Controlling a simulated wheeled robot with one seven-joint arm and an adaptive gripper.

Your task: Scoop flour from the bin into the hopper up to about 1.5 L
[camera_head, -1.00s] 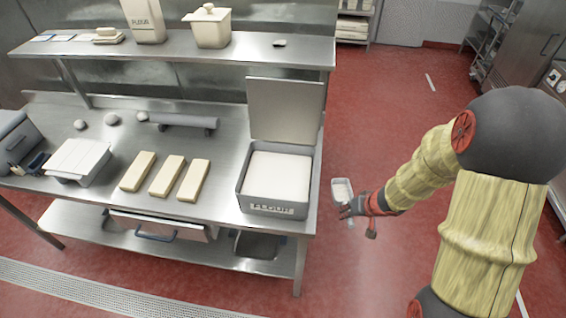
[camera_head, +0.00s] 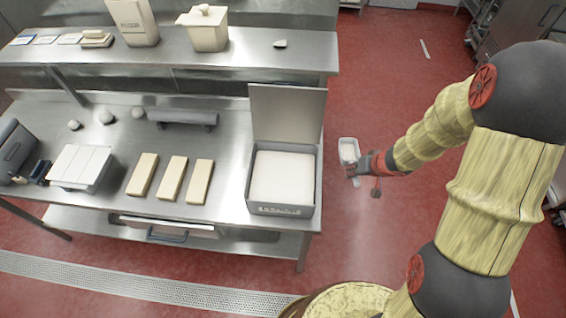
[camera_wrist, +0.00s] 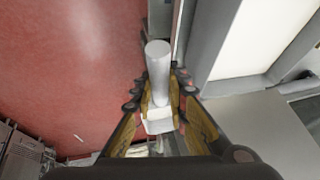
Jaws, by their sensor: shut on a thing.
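The flour bin (camera_head: 281,210) is a grey square box on the right end of the steel bench. Its lid (camera_head: 287,113) stands open at the back, and white flour (camera_head: 283,177) fills it nearly to the rim. My gripper (camera_head: 356,168) is shut on a scoop (camera_head: 348,146) over the floor, just right of the bin and apart from it. The scoop looks pale inside; I cannot tell how much flour it holds. In the wrist view, the scoop's grey handle (camera_wrist: 157,65) lies between my fingers (camera_wrist: 158,100). I cannot identify the hopper in these views.
Three pale yellow blocks (camera_head: 172,180) and a white-topped tray (camera_head: 80,166) lie on the bench (camera_head: 225,135) left of the bin. A shelf (camera_head: 250,62) above holds a flour container (camera_head: 134,22) and a lidded canister (camera_head: 207,32). Red floor (camera_head: 400,85) right of the bench is open.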

